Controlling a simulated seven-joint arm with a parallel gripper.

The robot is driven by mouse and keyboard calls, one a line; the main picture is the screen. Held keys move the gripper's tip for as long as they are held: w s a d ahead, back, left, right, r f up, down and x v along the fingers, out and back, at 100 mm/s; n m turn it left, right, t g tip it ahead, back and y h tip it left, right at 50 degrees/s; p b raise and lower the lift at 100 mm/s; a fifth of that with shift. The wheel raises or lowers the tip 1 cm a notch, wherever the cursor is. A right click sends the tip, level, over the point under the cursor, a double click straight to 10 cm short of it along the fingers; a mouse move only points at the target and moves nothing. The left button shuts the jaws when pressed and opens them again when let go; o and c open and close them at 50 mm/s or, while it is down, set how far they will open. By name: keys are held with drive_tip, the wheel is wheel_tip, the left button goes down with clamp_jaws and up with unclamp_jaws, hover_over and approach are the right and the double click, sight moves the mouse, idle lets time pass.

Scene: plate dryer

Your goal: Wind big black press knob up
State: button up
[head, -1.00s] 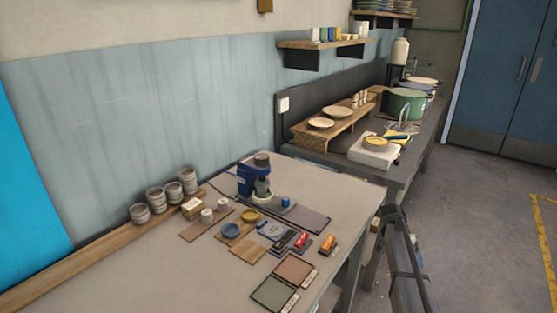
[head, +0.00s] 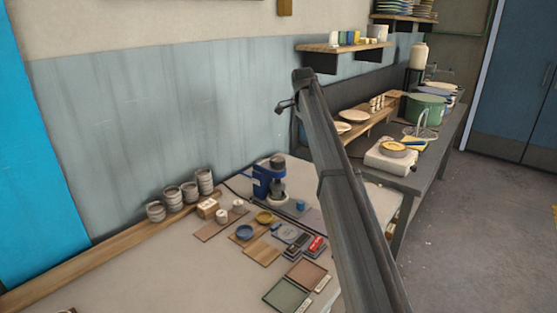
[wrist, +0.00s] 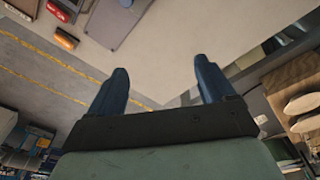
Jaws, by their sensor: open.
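The blue press (head: 264,183) stands upright near the back of the table, close to the grey wall panel. Its big black knob (head: 278,162) is on top, clear of any contact. My gripper (wrist: 163,82) is open and empty in the wrist view, its two dark blue fingers spread apart over the table corner and floor. The press does not show in the wrist view. In the head view my dark arm crosses the right of the table, and my gripper cannot be made out there.
Stacked grey cups (head: 180,194) stand left of the press. The table's front left is mostly clear. A white scale (head: 391,159) sits on the bench behind.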

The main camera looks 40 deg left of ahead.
wheel_tip(320, 180, up, 6)
drive_tip(key=g+y, duration=0.1)
hover_over(278, 159)
wheel_tip(278, 159, down, 14)
drive_tip(key=shift+w+r, duration=0.15)
drive_tip(key=shift+c, duration=0.3)
drive_tip(key=c, duration=0.9)
